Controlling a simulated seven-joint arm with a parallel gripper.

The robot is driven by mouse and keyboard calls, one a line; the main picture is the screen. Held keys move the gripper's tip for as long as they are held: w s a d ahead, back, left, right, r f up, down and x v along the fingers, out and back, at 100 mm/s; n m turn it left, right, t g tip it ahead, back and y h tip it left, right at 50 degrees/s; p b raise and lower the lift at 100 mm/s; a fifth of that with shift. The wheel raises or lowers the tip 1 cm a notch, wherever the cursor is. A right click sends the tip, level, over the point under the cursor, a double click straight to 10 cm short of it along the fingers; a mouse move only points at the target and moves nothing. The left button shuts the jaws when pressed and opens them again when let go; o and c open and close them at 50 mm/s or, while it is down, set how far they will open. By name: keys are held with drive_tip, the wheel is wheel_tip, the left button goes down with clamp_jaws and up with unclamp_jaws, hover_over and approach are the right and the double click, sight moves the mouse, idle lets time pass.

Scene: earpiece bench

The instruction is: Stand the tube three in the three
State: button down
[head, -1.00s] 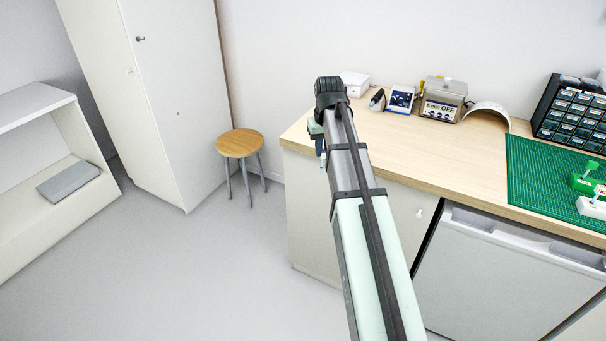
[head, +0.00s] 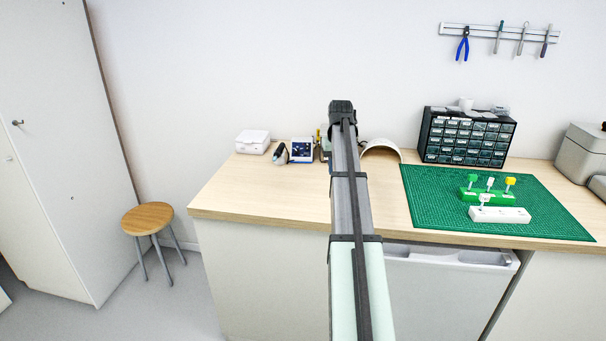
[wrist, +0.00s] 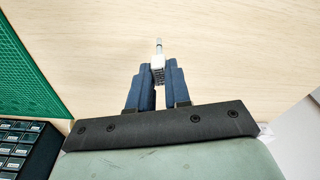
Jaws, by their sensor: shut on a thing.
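My gripper (wrist: 157,80) shows in the wrist view with its two blue fingers shut on a small white piece with a thin pale tip (wrist: 158,50), which points away from the gripper. I cannot read a number on it. In the head view my arm hides the gripper and this piece. A green holder (head: 468,194) on the green mat carries upright pieces with green, white and yellow heads. A white holder (head: 512,216) lies in front of it, with a white piece (head: 485,199) standing at its left. I cannot read any number on the holders.
The green cutting mat (head: 430,205) covers the right of the wooden bench (head: 260,190). A drawer cabinet (head: 467,137), an arched cover (head: 382,147), a small blue-screened device (head: 302,150) and a white box (head: 253,141) stand along the back. Bare wood lies left of the mat.

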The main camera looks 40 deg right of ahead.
drive_tip(key=s+d+r+m, duration=0.1)
drive_tip(key=s+d+m, duration=0.1)
drive_tip(key=s+d, duration=1)
drive_tip(key=s+d+r+m, duration=0.1)
drive_tip(key=s+d+m, duration=0.2)
drive_tip(key=s+d, duration=0.9)
drive_tip(key=s+d+r+m, duration=0.2)
drive_tip(key=s+d+m, duration=0.1)
drive_tip(key=s+d, duration=1.6)
drive_tip(key=s, duration=0.3)
drive_tip(key=shift+s+d+r+m+g+h, duration=0.15)
drive_tip(key=shift+d+r+m+g+h, duration=0.15)
drive_tip(key=shift+d+g+h, duration=0.1)
drive_tip(key=shift+a+f, duration=0.1)
drive_tip(key=shift+f, duration=0.05)
drive_tip(key=shift+f, duration=2.15)
drive_tip(key=shift+f, duration=1.35)
drive_tip(key=c, duration=1)
unclamp_jaws()
